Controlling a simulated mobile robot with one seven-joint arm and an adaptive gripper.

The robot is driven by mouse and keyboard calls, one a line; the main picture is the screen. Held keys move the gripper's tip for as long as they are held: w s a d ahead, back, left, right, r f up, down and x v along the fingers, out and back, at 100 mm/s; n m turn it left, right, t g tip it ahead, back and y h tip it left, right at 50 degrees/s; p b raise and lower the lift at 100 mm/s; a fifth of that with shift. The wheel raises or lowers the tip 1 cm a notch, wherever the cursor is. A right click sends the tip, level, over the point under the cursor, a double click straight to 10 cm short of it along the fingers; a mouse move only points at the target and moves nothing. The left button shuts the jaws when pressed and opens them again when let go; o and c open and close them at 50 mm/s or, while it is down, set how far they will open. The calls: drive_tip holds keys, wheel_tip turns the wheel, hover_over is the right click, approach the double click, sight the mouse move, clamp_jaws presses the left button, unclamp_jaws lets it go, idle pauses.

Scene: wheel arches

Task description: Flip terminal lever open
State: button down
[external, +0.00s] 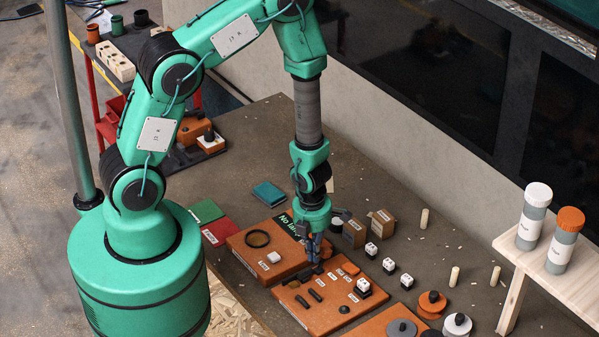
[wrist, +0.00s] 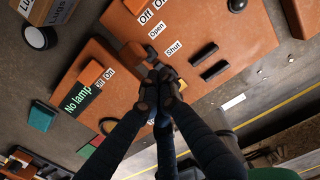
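An orange panel (external: 318,310) lies on the bench, with white labels and dark bars on it. In the wrist view the same panel (wrist: 215,40) carries the labels "Open" (wrist: 157,30) and "Shut" (wrist: 174,47). A small orange block (wrist: 133,54) sits beside these labels, just beyond my fingertips. My gripper (external: 316,264) points down at the panel's far left part. In the wrist view my gripper (wrist: 160,88) has its dark fingertips drawn together at a dark part beside the block. The fingers hide most of this part, and I cannot tell the lever from the fingertips or see whether it is held.
A second orange board (external: 245,240) with a black ring and a "No lamp" sign (wrist: 82,94) adjoins on the left. Cardboard boxes (external: 380,222), white cubes (external: 389,265) and pale pegs (external: 424,218) stand behind and right. Two dark bars (wrist: 208,62) rise from the panel near my fingers.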

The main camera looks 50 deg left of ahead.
drive_tip(key=shift+s+f+b, duration=0.35)
drive_tip(key=shift+s+b, duration=0.25)
drive_tip(key=shift+b, duration=0.25)
drive_tip(key=shift+s+f+b, duration=0.3)
drive_tip(key=shift+s+b, duration=0.3)
drive_tip(key=shift+b, duration=0.25)
drive_tip(key=shift+s+f+b, duration=0.45)
drive_tip(key=shift+s+b, duration=0.15)
drive_tip(key=shift+b, duration=0.45)
drive_tip(key=shift+s+f+b, duration=0.25)
drive_tip(key=shift+s+b, duration=0.25)
drive_tip(key=shift+s, duration=0.35)
drive_tip(key=shift+s+f+b, duration=0.25)
drive_tip(key=shift+s+b, duration=0.2)
drive_tip(key=shift+s, duration=0.4)
wheel_tip(320, 180, up, 10)
drive_tip(key=p, duration=0.7)
drive_tip(key=w+a+r+n+t+y+b, duration=0.1)
drive_tip(key=w+a+r+n+b, duration=0.25)
drive_tip(key=r+n, duration=0.25)
drive_tip(key=w+a+r+n+t+y+b, duration=0.1)
drive_tip(key=w+a+r+n+t+b, duration=0.1)
drive_tip(key=w+a+r+n+b, duration=0.3)
drive_tip(key=s+a+r+n+b, duration=0.2)
drive_tip(key=s+r+n+b, duration=0.2)
drive_tip(key=r+n, duration=0.8)
drive_tip(key=shift+s+r+n+t, duration=0.3)
drive_tip(key=shift+s+n+t, duration=0.1)
drive_tip(key=shift+s+n, duration=0.75)
drive_tip(key=shift+w+a, duration=0.1)
